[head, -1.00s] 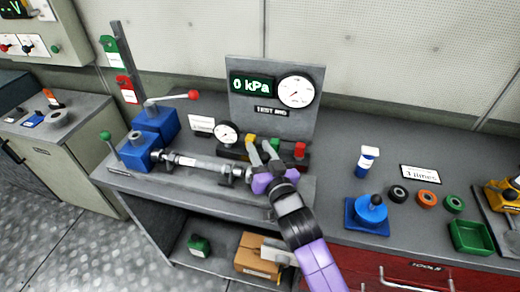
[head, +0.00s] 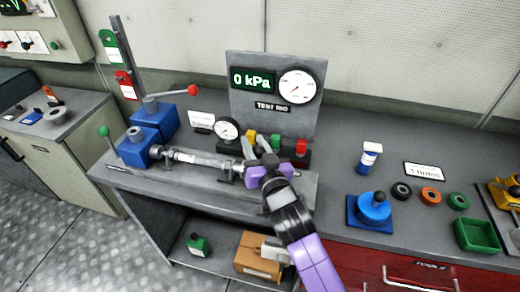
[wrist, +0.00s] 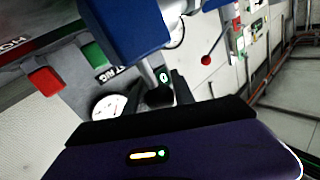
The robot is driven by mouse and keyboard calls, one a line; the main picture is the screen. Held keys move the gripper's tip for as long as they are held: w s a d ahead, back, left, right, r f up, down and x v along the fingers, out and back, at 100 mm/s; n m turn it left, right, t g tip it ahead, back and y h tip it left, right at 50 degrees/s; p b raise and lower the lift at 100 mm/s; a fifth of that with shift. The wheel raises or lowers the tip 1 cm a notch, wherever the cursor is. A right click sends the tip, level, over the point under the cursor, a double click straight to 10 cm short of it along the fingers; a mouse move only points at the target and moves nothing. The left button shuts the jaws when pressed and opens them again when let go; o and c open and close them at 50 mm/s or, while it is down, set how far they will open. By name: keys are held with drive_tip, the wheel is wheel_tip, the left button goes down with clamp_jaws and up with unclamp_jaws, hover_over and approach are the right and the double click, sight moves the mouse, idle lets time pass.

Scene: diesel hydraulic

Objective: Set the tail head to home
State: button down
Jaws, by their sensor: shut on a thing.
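The test bench rail (head: 207,192) carries a silver cylinder (head: 205,162) lying lengthwise, with a blue block (head: 134,148) at its left end. My gripper (head: 255,146) is at the cylinder's right end, in front of the colored blocks. It is shut on a part there that appears to be the tail head; my fingers and purple wrist mostly hide it in the head view. In the wrist view a dark knob-like piece on a grey stem (wrist: 160,95) shows near the jaws, under a large blue block (wrist: 125,28).
A dial gauge (head: 228,130) and the test panel (head: 275,95), reading 0 kPa, stand close behind. A red-knobbed lever (head: 193,90) reaches over the bench. Right are a blue knobbed base (head: 372,212), rings and a green tray (head: 476,236). A box (head: 258,255) sits below.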

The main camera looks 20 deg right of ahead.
drive_tip(key=w+a+b, duration=0.1)
drive_tip(key=a+b, duration=0.1)
drive_tip(key=w+a+b, duration=0.2)
drive_tip(key=b, duration=0.1)
drive_tip(key=shift+w+a+f, duration=0.1)
drive_tip(key=shift+a+f, duration=0.05)
drive_tip(key=shift+a, duration=0.05)
drive_tip(key=shift+a+r, duration=0.15)
drive_tip(key=shift+r, duration=0.05)
drive_tip(key=c, duration=1.1)
unclamp_jaws()
drive_tip(key=shift+w+a+f, duration=0.1)
drive_tip(key=shift+o, duration=0.2)
